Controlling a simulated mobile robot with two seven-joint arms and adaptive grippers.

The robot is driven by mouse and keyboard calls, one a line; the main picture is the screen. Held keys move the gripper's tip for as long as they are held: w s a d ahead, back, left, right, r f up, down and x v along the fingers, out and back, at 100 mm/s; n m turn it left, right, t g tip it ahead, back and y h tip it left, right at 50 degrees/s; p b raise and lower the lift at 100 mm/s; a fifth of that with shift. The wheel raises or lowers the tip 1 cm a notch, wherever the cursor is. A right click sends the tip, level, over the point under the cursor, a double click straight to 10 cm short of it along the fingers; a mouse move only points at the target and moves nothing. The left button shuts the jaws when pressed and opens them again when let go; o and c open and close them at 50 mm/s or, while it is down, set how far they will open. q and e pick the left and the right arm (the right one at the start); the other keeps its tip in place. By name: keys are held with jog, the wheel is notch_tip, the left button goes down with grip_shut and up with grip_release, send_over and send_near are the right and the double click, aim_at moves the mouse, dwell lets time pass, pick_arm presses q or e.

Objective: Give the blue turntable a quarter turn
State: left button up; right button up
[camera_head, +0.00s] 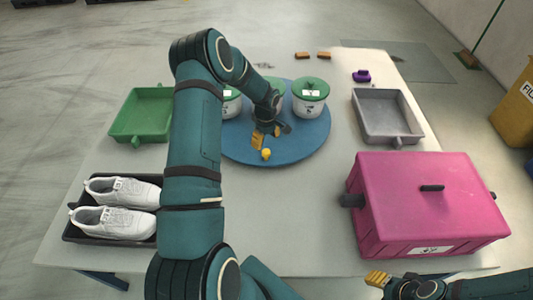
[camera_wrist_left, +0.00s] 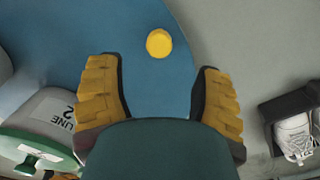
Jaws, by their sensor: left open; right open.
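The blue turntable (camera_head: 305,140) is a round disc on the table's middle, partly hidden by my left arm. White pots with green lids stand on its far part, one of them at the right (camera_head: 311,97). A small yellow knob (camera_head: 266,154) sits near its front edge. My left gripper (camera_head: 267,137) is open above the disc, just behind the knob. In the left wrist view the yellow knob (camera_wrist_left: 159,43) lies ahead of and between the open fingers (camera_wrist_left: 159,100), with nothing held. My right gripper (camera_head: 390,284) is at the bottom right, by the table's front edge, away from the turntable.
A green tray (camera_head: 115,132) and a black tray with white shoes (camera_head: 70,233) are on the left. A grey tray (camera_head: 398,137) and a large pink box (camera_head: 400,185) are on the right. Orange blocks (camera_head: 302,55) and a purple item (camera_head: 361,76) lie at the back.

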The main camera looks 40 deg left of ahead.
aim_at(266, 151)
pick_arm(q)
notch_tip(266, 151, down, 8)
jog(key=shift+r+b, duration=0.2)
jog(key=shift+b, duration=0.4)
grip_shut()
